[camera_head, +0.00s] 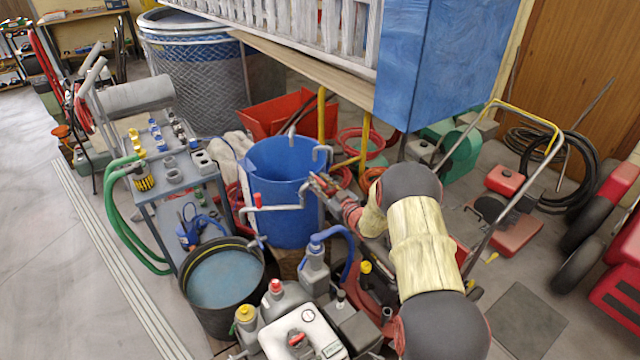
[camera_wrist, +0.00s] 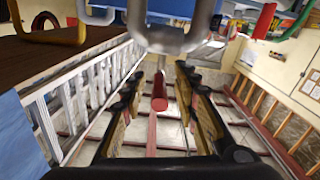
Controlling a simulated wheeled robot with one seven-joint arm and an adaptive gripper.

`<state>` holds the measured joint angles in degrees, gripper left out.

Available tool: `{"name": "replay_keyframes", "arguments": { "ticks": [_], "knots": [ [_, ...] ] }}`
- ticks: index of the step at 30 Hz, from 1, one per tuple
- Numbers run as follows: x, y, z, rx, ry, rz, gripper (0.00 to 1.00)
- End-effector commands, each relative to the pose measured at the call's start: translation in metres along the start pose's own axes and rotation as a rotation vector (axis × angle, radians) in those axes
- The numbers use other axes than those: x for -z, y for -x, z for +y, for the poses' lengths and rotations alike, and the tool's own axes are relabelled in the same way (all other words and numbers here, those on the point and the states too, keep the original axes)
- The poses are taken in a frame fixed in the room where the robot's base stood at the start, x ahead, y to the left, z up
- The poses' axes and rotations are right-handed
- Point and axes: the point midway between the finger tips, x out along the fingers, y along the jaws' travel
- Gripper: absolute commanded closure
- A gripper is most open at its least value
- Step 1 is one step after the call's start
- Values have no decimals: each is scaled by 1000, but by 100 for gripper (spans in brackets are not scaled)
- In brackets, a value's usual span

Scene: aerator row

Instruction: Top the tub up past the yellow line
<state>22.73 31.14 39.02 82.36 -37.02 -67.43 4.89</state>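The black tub (camera_head: 183,303) stands on the floor in the head view, holding bluish water. A small spout (camera_head: 258,241) is near the tub's rim. My gripper (camera_head: 322,184) is at the barrel's right side. In the wrist view my gripper (camera_wrist: 160,73) has its fingers apart. A grey rod with a red end (camera_wrist: 159,96) appears between them; contact is unclear.
A grey cart (camera_head: 175,187) with fittings and green hoses stands left of the tub. Bottles and a white canister (camera_head: 303,338) crowd the tub's right front. A blue cabinet (camera_head: 450,60) overhangs behind my arm. The floor at far left is clear.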

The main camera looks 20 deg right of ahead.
Motion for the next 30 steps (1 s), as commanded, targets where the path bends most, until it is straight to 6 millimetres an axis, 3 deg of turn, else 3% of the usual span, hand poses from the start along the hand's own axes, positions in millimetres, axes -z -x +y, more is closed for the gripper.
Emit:
{"name": "replay_keyframes", "arguments": {
  "ticks": [7,23,30],
  "knots": [
    [1,-1,0,0,0,0,70],
    [0,-1,0,0,0,0,100],
    [0,-1,0,0,0,0,100]
  ]
}}
